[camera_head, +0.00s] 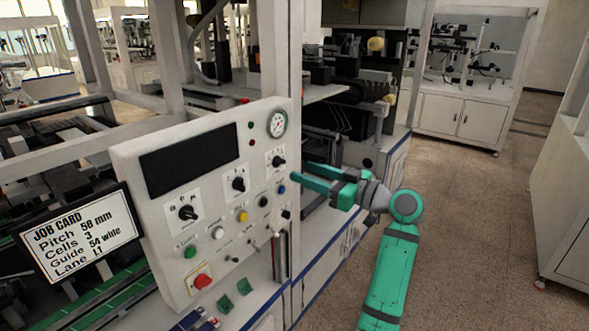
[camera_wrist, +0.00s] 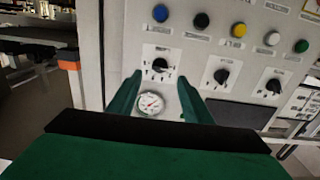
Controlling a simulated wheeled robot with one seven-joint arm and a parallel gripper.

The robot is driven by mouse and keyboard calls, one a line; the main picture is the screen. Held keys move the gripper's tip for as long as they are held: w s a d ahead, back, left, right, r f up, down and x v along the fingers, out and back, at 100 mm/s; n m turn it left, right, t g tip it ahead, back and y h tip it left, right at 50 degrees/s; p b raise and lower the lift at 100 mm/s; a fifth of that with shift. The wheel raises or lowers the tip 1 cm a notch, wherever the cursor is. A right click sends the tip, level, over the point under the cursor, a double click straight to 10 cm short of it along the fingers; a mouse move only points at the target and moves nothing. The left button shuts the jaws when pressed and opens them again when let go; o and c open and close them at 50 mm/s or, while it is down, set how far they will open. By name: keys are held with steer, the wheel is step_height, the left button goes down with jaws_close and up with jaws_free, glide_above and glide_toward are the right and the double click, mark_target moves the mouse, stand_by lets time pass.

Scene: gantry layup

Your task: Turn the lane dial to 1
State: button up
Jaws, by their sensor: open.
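A light grey control panel (camera_head: 140,160) carries three black dials on white plates: a left dial (camera_head: 188,212), a middle dial (camera_head: 239,183) and a right dial (camera_head: 278,161). Their labels are too small to read, so I cannot tell which is the lane dial. My gripper (camera_head: 300,171) is open and empty, just right of the right dial. In the wrist view, which sees the panel upside down, this dial (camera_wrist: 158,64) lies just beyond and between the open fingertips (camera_wrist: 160,84). No contact with it is visible. The job card (camera_head: 78,234) reads "Lane L1".
A round gauge (camera_head: 277,124) sits above the right dial. Coloured buttons, including a yellow one (camera_head: 242,215), and small levers lie below the dials. A red button (camera_head: 202,281) is at the lower left. Open floor (camera_head: 470,220) lies right of my arm.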

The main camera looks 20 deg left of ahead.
steer(key=v, duration=0.3)
steer(key=shift+s+d, duration=0.1)
steer(key=shift+d, duration=0.05)
steer(key=shift+f, duration=0.1)
